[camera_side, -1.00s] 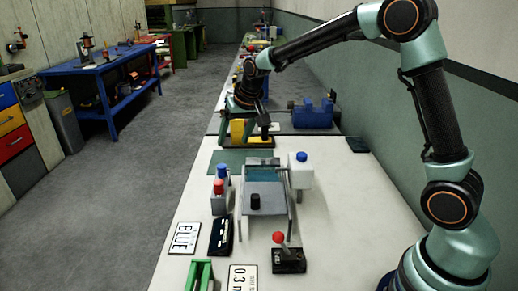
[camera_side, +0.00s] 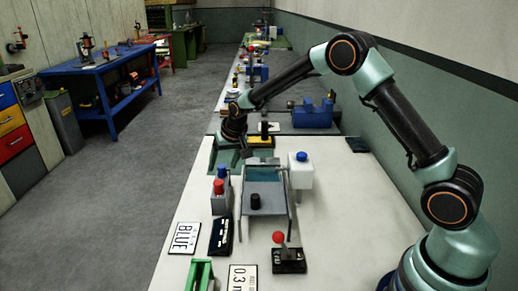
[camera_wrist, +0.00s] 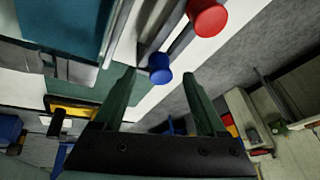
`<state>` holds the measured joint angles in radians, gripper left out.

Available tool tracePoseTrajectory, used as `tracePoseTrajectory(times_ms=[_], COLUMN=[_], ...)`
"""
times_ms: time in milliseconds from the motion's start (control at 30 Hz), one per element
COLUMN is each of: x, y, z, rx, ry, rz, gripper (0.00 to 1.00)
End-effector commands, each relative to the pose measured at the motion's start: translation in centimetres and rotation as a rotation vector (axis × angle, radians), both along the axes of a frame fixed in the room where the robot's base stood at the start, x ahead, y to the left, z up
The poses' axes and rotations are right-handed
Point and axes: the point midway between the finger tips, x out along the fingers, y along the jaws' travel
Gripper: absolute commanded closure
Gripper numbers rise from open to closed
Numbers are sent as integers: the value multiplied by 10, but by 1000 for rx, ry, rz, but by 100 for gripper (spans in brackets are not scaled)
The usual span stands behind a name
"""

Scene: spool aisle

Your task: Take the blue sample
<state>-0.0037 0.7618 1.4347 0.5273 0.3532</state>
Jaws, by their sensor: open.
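The blue sample (camera_side: 222,171) is a blue-capped piece at the far end of a grey rack (camera_side: 220,205). A red-capped one (camera_side: 219,187) stands nearer in the same rack. In the wrist view the blue cap (camera_wrist: 160,67) appears between my two green fingertips, with the red cap (camera_wrist: 207,17) above it to the right. My gripper (camera_wrist: 158,76) is open and empty. In the side view my gripper (camera_side: 232,152) hangs low just beyond the rack, apart from the blue cap. The lower part of the sample is hidden.
A grey stand with a black knob (camera_side: 255,201) is right of the rack.

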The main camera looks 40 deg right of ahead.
Motion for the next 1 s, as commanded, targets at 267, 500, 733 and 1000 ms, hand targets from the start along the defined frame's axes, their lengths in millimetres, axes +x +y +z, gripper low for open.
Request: tracePoseTrajectory(times_ms=[267, 500, 733, 1000], x=[4, 4, 4, 5], y=[0, 0, 0, 0], z=[-10, -10, -10, -4], rx=[0, 0, 0, -1], ry=[0, 0, 0, -2], rz=[0, 0, 0, 0], gripper=[26, 76, 100, 100])
